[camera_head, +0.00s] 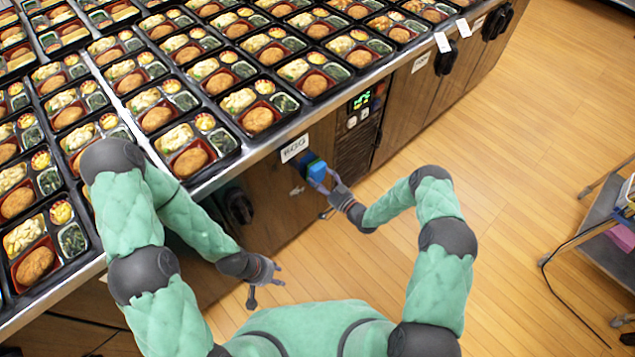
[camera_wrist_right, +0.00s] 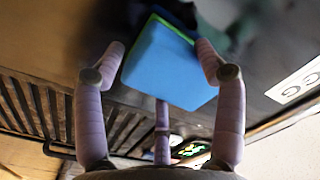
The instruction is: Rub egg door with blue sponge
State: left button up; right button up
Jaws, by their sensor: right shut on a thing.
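The blue sponge (camera_head: 317,170) is held in my right gripper (camera_head: 330,183), in front of the egg door (camera_head: 272,205). In the right wrist view the sponge (camera_wrist_right: 170,62) sits between the fingers (camera_wrist_right: 165,65), with a thin green layer along its upper edge. The sponge is at or very close to the door's upper part; I cannot tell if it touches. The EGG label (camera_head: 294,148) is just above and left of the sponge. My left gripper (camera_head: 265,283) is empty with its fingers apart, low in front of the cabinet.
Several bento trays (camera_head: 240,100) cover the counter above the doors. A vent panel with a green display (camera_head: 361,100) is right of the egg door. A dark handle (camera_head: 237,205) is on the left. A cart (camera_head: 605,240) stands at far right; the wooden floor between is clear.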

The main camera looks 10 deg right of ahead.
jog(key=shift+d, duration=0.1)
jog(key=shift+s+d, duration=0.35)
jog(key=shift+s, duration=0.2)
jog(key=shift+p+v, duration=0.35)
jog(key=shift+v, duration=1.95)
jog(key=shift+s, duration=0.15)
jog(key=v, duration=0.2)
jog(key=shift+s+d, duration=0.2)
jog(key=shift+s, duration=0.15)
